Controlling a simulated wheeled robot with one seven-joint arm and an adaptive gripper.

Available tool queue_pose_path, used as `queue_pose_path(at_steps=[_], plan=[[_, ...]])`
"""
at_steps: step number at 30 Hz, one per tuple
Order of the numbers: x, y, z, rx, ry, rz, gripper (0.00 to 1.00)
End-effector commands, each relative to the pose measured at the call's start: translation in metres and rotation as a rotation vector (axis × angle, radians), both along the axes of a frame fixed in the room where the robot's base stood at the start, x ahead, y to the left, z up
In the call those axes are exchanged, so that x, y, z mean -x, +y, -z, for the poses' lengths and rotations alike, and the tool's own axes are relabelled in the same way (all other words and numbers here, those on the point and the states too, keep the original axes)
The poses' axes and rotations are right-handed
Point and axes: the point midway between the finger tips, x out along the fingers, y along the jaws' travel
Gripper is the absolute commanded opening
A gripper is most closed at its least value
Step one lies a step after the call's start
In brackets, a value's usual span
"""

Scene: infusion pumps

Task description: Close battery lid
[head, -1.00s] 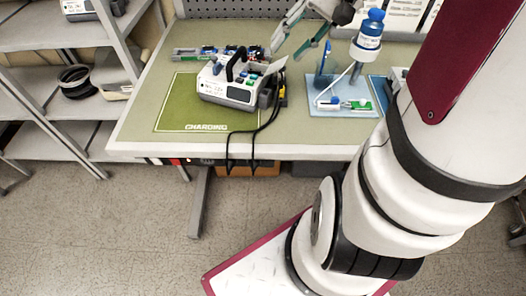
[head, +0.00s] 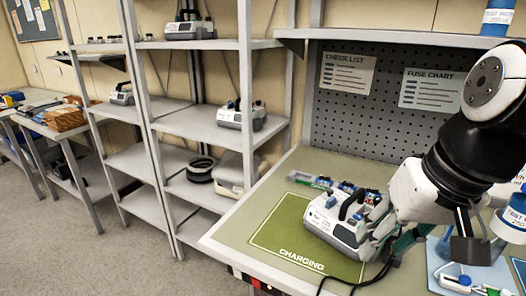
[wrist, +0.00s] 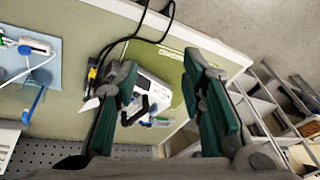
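The infusion pump (head: 340,222), a white and grey box with a black carry handle, sits on the green charging mat (head: 280,236). It also shows in the wrist view (wrist: 158,98), lying between and beyond my fingers. My gripper (wrist: 160,66) is open, with dark green pads wide apart and nothing held. In the head view my gripper is low at the pump's right side, largely hidden by my arm. A small pale flap (wrist: 90,104), perhaps the battery lid, shows beside the left finger in the wrist view. I cannot tell whether my gripper touches the pump.
Black cables (wrist: 138,28) run from the pump over the table edge. A strip of small coloured parts (head: 336,184) lies behind the pump. A light blue mat (head: 452,262) with a syringe-like item is on the right. Shelves (head: 205,122) with other pumps stand left.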

Motion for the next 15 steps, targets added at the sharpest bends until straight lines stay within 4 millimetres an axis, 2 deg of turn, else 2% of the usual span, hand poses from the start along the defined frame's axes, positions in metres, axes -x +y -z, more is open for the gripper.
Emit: queue_pose_path(at_steps=[1, 15], plan=[[0.0, 0.004, 0.009, 0.018, -0.012, -0.02, 0.37], [0.007, 0.013, 0.062, 0.092, -0.021, -0.08, 0.37]])
